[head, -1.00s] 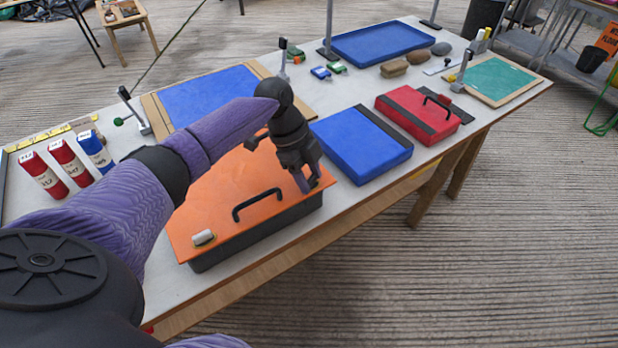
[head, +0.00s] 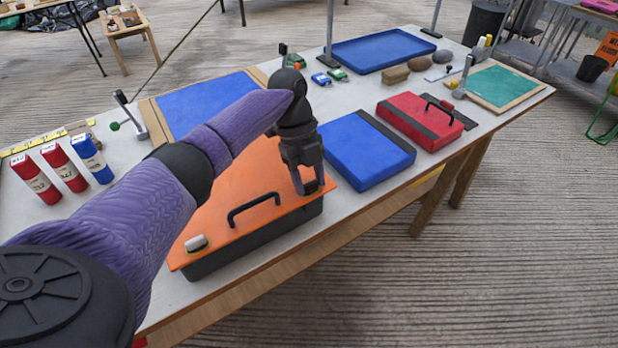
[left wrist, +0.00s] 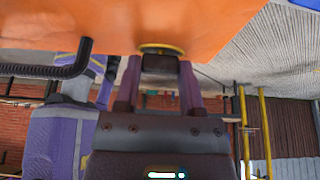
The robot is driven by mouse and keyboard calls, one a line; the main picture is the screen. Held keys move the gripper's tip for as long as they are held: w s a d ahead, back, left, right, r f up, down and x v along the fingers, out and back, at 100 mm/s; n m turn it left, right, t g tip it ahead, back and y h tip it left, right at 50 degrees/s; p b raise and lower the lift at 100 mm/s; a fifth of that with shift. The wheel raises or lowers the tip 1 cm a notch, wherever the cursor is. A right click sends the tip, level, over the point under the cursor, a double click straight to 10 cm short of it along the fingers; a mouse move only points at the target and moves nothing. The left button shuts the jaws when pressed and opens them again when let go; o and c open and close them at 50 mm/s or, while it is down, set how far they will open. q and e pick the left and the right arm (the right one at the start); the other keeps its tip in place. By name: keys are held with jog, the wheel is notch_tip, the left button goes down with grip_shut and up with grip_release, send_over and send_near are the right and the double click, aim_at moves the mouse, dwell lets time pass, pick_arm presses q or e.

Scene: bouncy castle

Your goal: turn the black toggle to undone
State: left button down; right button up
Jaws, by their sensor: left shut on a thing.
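An orange lid (head: 225,215) with a black handle (head: 254,208) covers a dark grey box (head: 255,240). The black toggle (left wrist: 160,63) sits on a yellow-ringed round base on the lid, seen in the left wrist view. My left gripper (head: 309,188) is at the lid's right corner, pointing down. In the left wrist view my left gripper (left wrist: 159,72) has a finger on each side of the toggle and is shut on it. In the head view the fingers mostly hide the toggle. A white toggle (head: 196,243) sits at the lid's near left corner. My right gripper is out of view.
A blue case (head: 366,150) lies just right of the box, close to my gripper. A red case (head: 420,120) is beyond it. Red and blue cylinders (head: 66,168) stand on the left. A blue panel (head: 205,103) lies behind the box.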

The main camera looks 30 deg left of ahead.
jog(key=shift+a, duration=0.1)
pick_arm(q)
jog(key=shift+c, duration=1)
grip_release()
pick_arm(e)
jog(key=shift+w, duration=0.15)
pick_arm(q)
jog(key=p+v, duration=0.1)
jog(key=v, duration=0.9)
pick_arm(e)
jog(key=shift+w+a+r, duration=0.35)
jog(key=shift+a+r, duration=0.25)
pick_arm(q)
jog(key=shift+f, duration=0.1)
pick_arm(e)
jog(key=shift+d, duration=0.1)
